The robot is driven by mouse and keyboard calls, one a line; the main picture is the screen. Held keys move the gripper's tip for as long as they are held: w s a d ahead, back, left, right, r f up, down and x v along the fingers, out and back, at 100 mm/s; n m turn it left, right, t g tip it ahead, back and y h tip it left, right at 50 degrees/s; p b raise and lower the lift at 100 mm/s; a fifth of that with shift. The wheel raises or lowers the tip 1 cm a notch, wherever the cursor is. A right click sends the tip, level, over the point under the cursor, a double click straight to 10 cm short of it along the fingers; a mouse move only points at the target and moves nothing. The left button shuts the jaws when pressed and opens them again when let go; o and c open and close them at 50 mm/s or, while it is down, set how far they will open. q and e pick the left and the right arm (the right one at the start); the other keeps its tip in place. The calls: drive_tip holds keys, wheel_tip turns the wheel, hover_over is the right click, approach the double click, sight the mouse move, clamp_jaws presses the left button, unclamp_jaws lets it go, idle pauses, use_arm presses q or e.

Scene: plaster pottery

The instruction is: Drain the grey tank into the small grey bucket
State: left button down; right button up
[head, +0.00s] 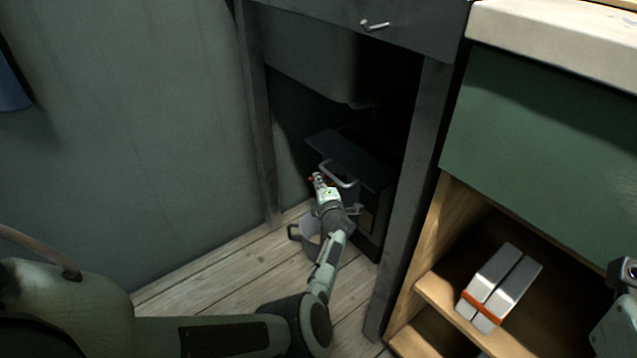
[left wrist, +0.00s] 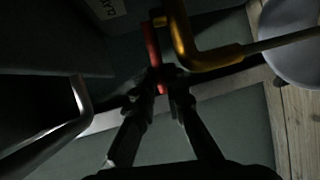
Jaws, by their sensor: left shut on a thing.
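The dark grey tank (head: 375,185) stands low in the shadowed opening under a dark grey frame, with a metal handle (head: 338,174) at its front. In the left wrist view, a brass tap (left wrist: 190,45) with a red lever (left wrist: 151,45) is close up. My left gripper (head: 318,180) is at the tank's front, its fingertips (left wrist: 160,80) shut on the red lever. The small grey bucket (head: 310,226) stands on the floor, partly hidden behind my left arm; its pale round shape (left wrist: 295,45) shows at the wrist view's right edge. Part of my right arm (head: 615,320) shows; its fingertips are not visible.
Frame posts (head: 412,190) flank the opening closely. At right, a wooden shelf (head: 440,290) holds silver blocks with an orange band (head: 500,288), below a green panel (head: 545,150). A grey-green wall (head: 130,120) is at left. The plank floor (head: 220,275) left of the bucket is clear.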

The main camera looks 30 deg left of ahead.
use_arm(q)
drive_tip(key=shift+a, duration=0.1)
drive_tip(key=c, duration=1.6)
unclamp_jaws()
